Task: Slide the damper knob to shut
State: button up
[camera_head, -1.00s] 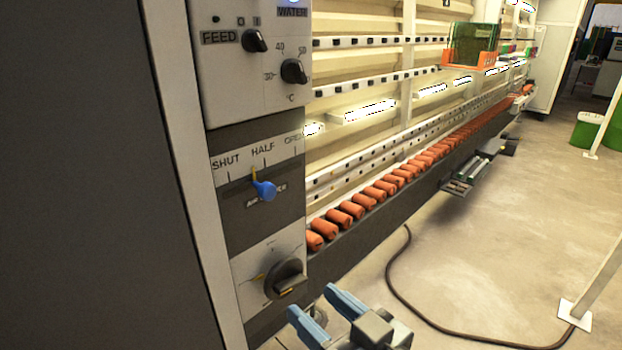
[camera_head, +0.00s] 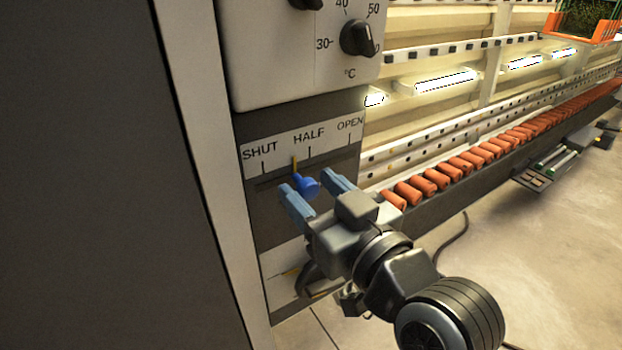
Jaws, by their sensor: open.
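The blue damper knob (camera_head: 308,184) sits on a dark panel below a white label strip (camera_head: 303,142) reading SHUT, HALF and OPEN. Its yellow pointer (camera_head: 295,166) stands between the SHUT and HALF marks, closer to HALF. My gripper (camera_head: 309,187) is open, with one blue finger on each side of the knob as seen in the picture. Whether the fingers touch the knob or are still short of it in depth, I cannot tell. Part of the panel below is hidden behind my gripper.
A black temperature dial (camera_head: 356,38) is above the damper panel. A lower dial (camera_head: 318,280) is mostly hidden behind my gripper. A row of orange rollers (camera_head: 437,180) runs off to the right. Open floor (camera_head: 540,260) lies at the lower right.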

jog(key=shift+w+a, duration=0.4)
jog(key=shift+w, duration=0.2)
grip_shut()
dwell(0.3)
